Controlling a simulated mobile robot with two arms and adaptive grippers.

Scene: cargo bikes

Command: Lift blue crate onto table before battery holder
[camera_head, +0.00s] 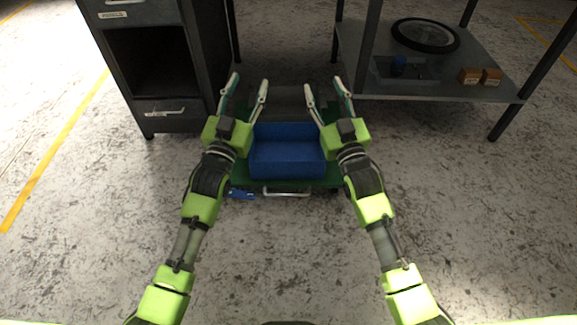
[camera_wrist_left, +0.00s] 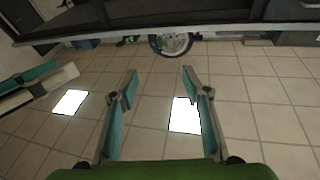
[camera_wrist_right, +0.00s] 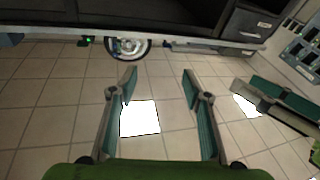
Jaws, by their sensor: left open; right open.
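The blue crate (camera_head: 287,157) sits low on a green platform (camera_head: 325,184) with a light handle at its front, between my two arms. Its inside looks empty. My left gripper (camera_head: 250,80) is open and empty, beyond the crate's left side in the picture. My right gripper (camera_head: 322,84) is open and empty, beyond its right side. Both point away from me, with no contact on the crate visible. The open fingers also show in the left wrist view (camera_wrist_left: 159,75) and right wrist view (camera_wrist_right: 159,75). I cannot make out a battery holder or the tabletop.
A dark drawer cabinet (camera_head: 187,62) stands at left. A dark shelf (camera_head: 440,83) at right carries a wheel (camera_head: 425,36), a blue item (camera_head: 398,65) and small brown boxes (camera_head: 480,76). A small blue object (camera_head: 241,194) is by the platform's front left. Floor nearby is clear.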

